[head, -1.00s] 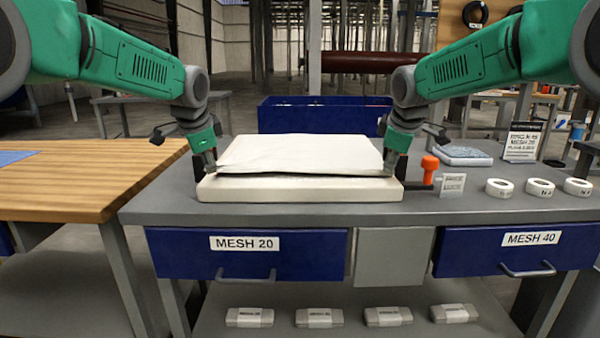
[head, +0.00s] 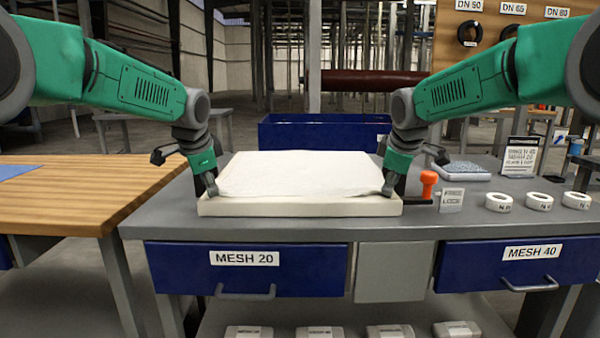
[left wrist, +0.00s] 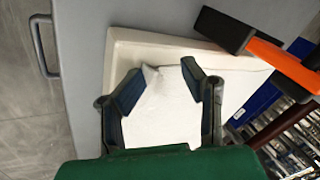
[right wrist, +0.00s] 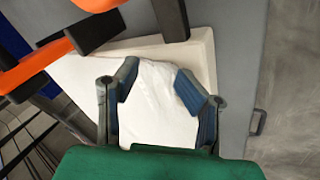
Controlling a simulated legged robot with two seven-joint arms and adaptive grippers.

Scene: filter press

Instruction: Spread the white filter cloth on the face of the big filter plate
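The white filter cloth (head: 300,172) lies over the top of the big pale filter plate (head: 300,208) on the grey bench. Its near edge lies just inside the plate's front rim. My left gripper (head: 211,188) is at the cloth's front left corner. In the left wrist view its fingers (left wrist: 166,72) are apart, with a small raised fold of cloth beside one fingertip. My right gripper (head: 389,188) is at the front right corner. In the right wrist view its fingers (right wrist: 157,72) are apart over the cloth. Contact at the fingertips is unclear.
An orange-knobbed lever (head: 428,184) and a small sign (head: 452,200) stand right of the plate. Several white rings (head: 499,202) lie farther right. A blue bin (head: 325,133) is behind the bench. A wooden table (head: 80,195) adjoins at the left.

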